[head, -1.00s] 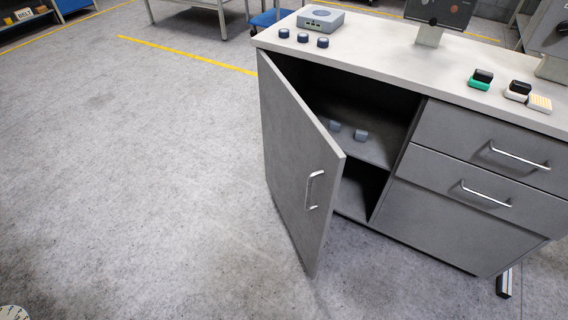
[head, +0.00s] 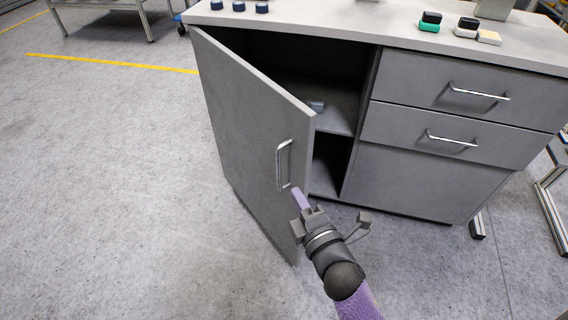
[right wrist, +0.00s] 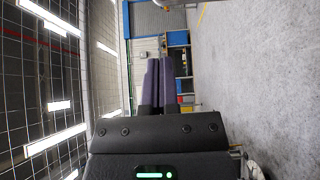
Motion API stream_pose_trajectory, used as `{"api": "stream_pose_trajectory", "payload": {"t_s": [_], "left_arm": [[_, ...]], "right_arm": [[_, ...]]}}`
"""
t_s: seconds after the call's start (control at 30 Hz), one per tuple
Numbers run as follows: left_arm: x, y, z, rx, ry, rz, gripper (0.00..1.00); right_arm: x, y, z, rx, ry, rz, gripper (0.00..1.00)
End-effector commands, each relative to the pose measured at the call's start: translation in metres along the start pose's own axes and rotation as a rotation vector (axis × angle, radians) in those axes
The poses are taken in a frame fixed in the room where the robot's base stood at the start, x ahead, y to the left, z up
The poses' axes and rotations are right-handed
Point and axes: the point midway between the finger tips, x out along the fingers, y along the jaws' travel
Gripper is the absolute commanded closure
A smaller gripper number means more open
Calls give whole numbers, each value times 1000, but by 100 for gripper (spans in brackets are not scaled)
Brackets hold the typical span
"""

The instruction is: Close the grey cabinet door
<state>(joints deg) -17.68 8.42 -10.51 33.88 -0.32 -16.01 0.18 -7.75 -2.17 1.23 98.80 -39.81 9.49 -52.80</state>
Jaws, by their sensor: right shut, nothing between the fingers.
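The grey cabinet door (head: 245,130) stands wide open in the head view, hinged at the cabinet's left side and swung toward me. Its silver bar handle (head: 283,165) is near the free edge. The grey cabinet (head: 420,170) shows a dark open compartment behind the door. My right gripper (head: 299,195) is shut and empty, its purple fingers appearing just below the handle, by the door's free edge. I cannot tell whether they touch the door. The closed fingers (right wrist: 152,82) also show in the right wrist view, where I cannot make out the door. My left gripper is not in view.
Two drawers with silver handles (head: 480,93) are shut on the right. Dark round knobs (head: 238,6) and small coloured items (head: 430,22) stand on the worktop. The floor (head: 110,190) left of the door is clear.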

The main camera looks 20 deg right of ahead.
Motion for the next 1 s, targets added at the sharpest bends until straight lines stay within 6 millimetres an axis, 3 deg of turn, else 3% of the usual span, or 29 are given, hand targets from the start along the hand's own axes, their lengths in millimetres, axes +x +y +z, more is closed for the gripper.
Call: {"api": "stream_pose_trajectory", "payload": {"t_s": [0.43,0.7,1.0], "left_arm": [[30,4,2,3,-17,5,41],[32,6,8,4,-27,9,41],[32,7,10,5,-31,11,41]], "right_arm": [[94,-5,0,5,0,-5,100],[100,-2,36,6,-1,-8,100],[101,-1,39,9,-1,-7,100]]}}
